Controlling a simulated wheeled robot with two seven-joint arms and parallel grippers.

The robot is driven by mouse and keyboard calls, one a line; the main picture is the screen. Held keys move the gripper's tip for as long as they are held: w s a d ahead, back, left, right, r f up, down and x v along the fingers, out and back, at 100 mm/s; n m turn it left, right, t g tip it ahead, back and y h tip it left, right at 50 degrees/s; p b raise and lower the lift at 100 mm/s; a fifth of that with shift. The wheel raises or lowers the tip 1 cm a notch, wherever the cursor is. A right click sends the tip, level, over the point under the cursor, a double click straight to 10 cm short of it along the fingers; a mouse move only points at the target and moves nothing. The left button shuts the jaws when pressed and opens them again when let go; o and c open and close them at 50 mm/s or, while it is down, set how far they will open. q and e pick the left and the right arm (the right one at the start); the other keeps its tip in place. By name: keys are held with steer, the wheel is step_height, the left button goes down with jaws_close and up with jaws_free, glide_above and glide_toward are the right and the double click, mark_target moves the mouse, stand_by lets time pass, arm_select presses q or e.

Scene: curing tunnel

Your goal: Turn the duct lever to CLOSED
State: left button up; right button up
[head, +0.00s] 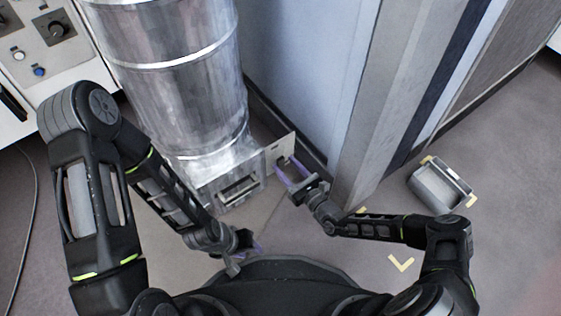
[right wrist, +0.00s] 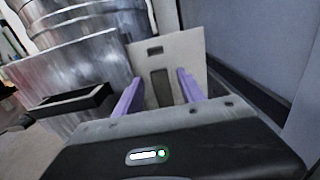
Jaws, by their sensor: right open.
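The silver duct (head: 180,75) stands upright on a boxy metal base, and it also shows in the right wrist view (right wrist: 85,50). A pale plate (head: 272,155) sticks out from the right side of its base. In the right wrist view the plate (right wrist: 190,52) has a small dark slot near its top and a grey-brown upright bar (right wrist: 161,88), perhaps the lever. No CLOSED marking is readable. My right gripper (head: 293,170) is open, its purple fingers pointing at the plate, one on each side of the bar in the picture; contact cannot be told. My left gripper (head: 250,246) is low, near my base, its jaws unclear.
A dark-framed slot (head: 240,188) is in the front of the duct base. A blue-grey wall panel (head: 305,70) and a grey post (head: 365,140) stand close right of the plate. A grey bin (head: 438,188) sits on the floor at right. A control panel (head: 45,45) is at upper left.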

mark_target(282, 161)
steer(key=shift+b+x, duration=0.5)
steer(key=shift+x, duration=1.3)
jaws_close()
